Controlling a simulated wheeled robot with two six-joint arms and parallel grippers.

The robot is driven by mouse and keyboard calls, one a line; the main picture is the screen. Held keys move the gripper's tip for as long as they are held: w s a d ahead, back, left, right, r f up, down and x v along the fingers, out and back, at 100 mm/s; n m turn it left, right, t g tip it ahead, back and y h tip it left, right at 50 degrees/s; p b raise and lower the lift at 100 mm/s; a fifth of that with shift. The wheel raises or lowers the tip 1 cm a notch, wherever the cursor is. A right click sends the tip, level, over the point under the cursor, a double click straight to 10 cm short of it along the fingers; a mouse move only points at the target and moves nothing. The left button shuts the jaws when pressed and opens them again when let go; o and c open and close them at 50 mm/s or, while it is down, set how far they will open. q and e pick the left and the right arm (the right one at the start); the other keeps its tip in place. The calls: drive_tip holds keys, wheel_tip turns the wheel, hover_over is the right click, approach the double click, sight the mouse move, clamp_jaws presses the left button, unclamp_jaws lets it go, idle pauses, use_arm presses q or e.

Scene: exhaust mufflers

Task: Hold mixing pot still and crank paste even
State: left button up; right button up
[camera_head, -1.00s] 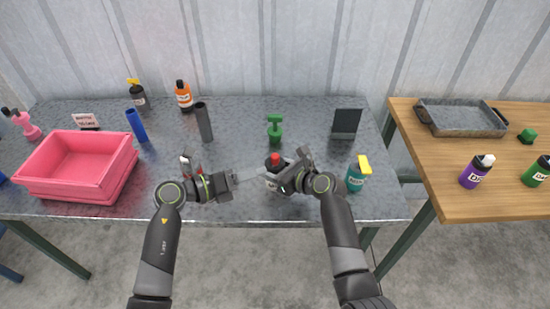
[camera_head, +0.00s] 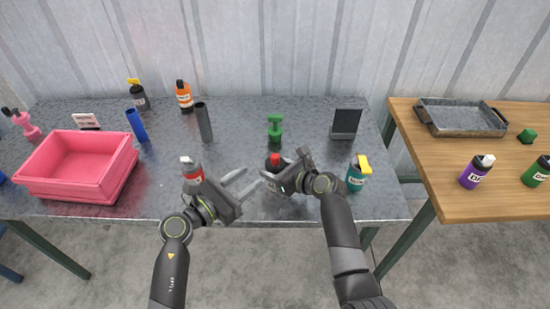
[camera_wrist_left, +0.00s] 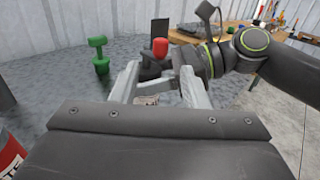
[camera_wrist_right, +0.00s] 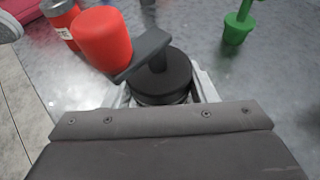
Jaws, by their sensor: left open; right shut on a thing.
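The mixing pot has a black round top (camera_wrist_right: 160,85), a dark crank arm (camera_wrist_right: 145,55) and a red knob (camera_wrist_right: 103,38). In the head view the red knob (camera_head: 275,159) shows above the pot near the table's front middle. My right gripper (camera_head: 287,183) is shut on the pot from the right; its fingers flank the body below the top (camera_wrist_right: 165,98). My left gripper (camera_head: 251,178) is open and empty, left of the pot, its fingers pointing at it. In the left wrist view the pot's dark top (camera_wrist_left: 152,72) and pale label (camera_wrist_left: 147,100) show between the fingers.
A red bottle (camera_head: 192,173) with a grey cap stands close behind my left gripper. A teal bottle (camera_head: 355,180) stands right of my right gripper. A green dumbbell-shaped thing (camera_head: 275,128) stands behind the pot. A pink bin (camera_head: 80,185) is at the left.

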sight(272, 162)
use_arm(q)
drive_tip(key=x, duration=1)
drive_tip(key=shift+w, duration=0.1)
clamp_jaws()
